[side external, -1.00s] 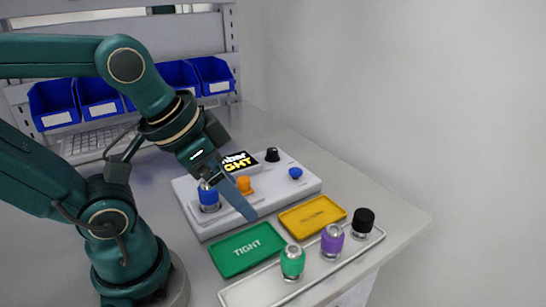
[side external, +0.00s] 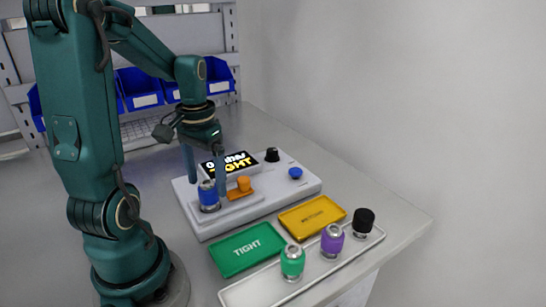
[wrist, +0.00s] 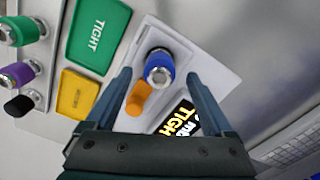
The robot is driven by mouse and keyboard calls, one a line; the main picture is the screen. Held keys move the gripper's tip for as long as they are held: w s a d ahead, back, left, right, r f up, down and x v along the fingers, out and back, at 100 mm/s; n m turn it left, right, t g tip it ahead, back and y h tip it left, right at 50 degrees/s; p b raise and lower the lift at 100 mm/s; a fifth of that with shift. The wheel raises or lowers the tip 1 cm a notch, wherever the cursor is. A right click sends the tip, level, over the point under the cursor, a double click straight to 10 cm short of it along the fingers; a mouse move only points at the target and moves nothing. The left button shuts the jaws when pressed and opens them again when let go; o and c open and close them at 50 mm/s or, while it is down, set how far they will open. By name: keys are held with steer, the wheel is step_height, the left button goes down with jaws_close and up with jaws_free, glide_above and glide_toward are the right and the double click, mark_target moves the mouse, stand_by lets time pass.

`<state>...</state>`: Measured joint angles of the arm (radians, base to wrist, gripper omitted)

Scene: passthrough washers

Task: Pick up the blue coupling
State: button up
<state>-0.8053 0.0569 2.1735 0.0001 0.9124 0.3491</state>
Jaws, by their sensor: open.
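The blue coupling (side external: 208,194) stands upright at the left end of the grey test unit, its lower part metallic. In the wrist view the blue coupling (wrist: 158,67) shows from above with its metal top, lying ahead of the fingertips and roughly between their lines. My gripper (side external: 205,185) points down over the unit. It is open, one finger on each side of the coupling's line, and nothing is between the fingers (wrist: 158,80). I cannot tell whether a finger touches the coupling.
An orange knob (side external: 244,184) stands close beside the coupling, before a lit display (side external: 232,163). A green TIGHT tray (side external: 247,250) and a yellow tray (side external: 312,216) lie in front. A white tray (side external: 252,292) carries green, purple and black couplings. Blue bins (side external: 140,88) stand behind.

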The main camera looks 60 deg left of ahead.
steer(key=shift+f, duration=1.5)
jaws_close()
